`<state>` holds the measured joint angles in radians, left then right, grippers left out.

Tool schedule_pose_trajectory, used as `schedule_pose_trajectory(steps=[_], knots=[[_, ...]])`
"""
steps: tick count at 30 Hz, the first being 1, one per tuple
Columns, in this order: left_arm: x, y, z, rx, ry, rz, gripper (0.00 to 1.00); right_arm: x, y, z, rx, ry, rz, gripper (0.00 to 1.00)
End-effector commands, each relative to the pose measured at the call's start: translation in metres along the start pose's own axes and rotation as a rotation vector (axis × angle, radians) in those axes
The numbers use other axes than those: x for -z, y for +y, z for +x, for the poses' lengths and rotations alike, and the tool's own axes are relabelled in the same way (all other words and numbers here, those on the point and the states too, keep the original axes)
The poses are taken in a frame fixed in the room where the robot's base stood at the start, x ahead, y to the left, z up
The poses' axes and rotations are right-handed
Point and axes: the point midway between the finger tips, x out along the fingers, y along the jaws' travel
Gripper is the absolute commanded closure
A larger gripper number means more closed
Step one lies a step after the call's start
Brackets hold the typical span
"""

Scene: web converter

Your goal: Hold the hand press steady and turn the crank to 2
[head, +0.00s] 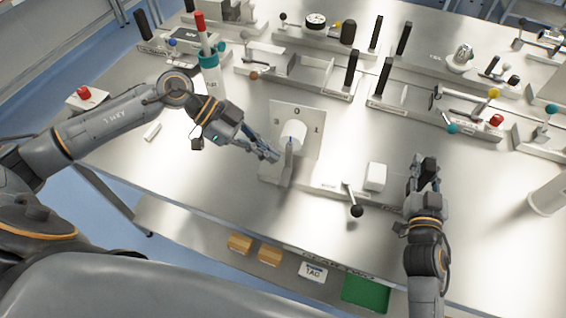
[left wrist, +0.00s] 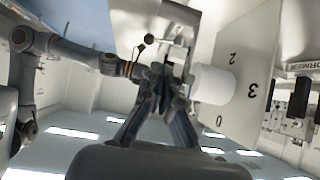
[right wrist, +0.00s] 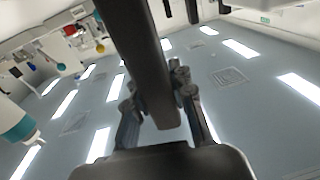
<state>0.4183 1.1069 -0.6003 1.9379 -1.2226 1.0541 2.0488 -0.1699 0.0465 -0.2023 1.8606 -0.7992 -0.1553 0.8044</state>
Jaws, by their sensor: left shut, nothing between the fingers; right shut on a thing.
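The hand press has a pale upright dial plate (head: 312,118) with numerals and a white round hub (head: 293,134) with a small upright piece in front. In the left wrist view the plate (left wrist: 262,60) shows 2, 3 and 0, and the hub (left wrist: 213,84) is right of the fingers. My left gripper (head: 275,156) is shut and empty, just left of the hub; I cannot tell whether it touches. My right gripper (head: 427,180) is shut on a black handle (head: 429,164) at the press's right end. The handle (right wrist: 146,60) fills the middle of the right wrist view.
A lever with a black ball (head: 357,211) and a white block (head: 376,176) stand between the grippers. Several other fixtures with black handles fill the back of the metal table (head: 190,205). The front left is mostly clear.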

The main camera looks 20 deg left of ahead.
Motion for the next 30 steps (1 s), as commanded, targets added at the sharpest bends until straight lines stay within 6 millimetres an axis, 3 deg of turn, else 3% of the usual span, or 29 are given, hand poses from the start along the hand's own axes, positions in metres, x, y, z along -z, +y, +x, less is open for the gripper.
schedule_pose_trajectory(steps=[1,6,27,28,30], knots=[[-0.001,0.0,-0.006,0.001,-0.001,0.0,1.0,-0.011,0.001,-0.002,-0.004,-0.024,-0.002,1.0],[0.0,0.0,-0.015,0.0,0.001,0.0,1.0,-0.011,0.001,-0.002,-0.004,-0.024,-0.002,1.0],[0.005,0.0,-0.019,0.0,0.002,0.001,1.0,-0.003,0.001,-0.002,-0.004,-0.02,-0.001,1.0],[0.006,0.0,-0.019,0.0,0.002,0.001,1.0,-0.003,0.001,-0.002,-0.004,-0.02,-0.001,0.75],[0.006,0.0,-0.019,0.0,0.002,0.001,1.0,-0.002,0.001,-0.001,-0.004,-0.018,-0.001,0.61]])
